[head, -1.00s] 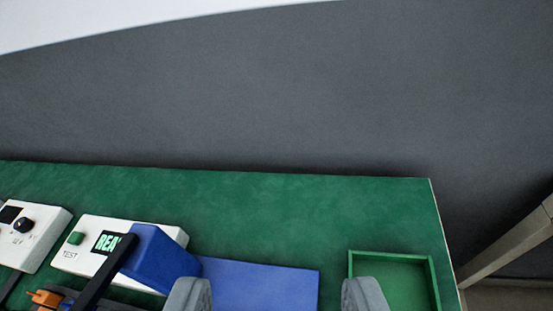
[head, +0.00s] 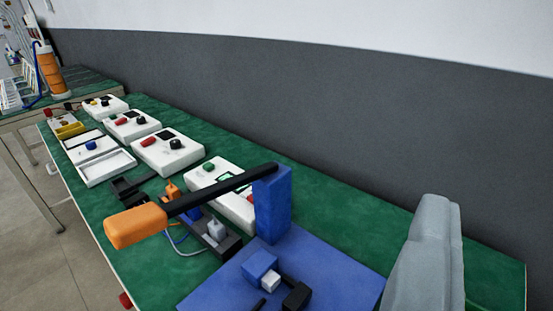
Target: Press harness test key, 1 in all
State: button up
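The harness tester is a white box (head: 232,203) on the green bench, left of centre. Its small green test key (head: 208,167) shows on the top, near the far left corner, uncovered. A black lever with an orange handle (head: 136,226) crosses in front of the box and hides part of its display (head: 226,184). My gripper (head: 438,205) shows as a grey finger shape at the lower right, well to the right of the key and apart from it. Whether a second finger is behind it or outside the frame is unclear.
The lever joins a blue post (head: 273,205) on a blue plate (head: 335,274), between my gripper and the tester. Several other white boxes (head: 167,150) stand farther left along the bench. Bare green bench top (head: 335,225) lies along the grey wall.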

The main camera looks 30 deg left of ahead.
aim_at(209, 167)
jog(key=u, duration=1.05)
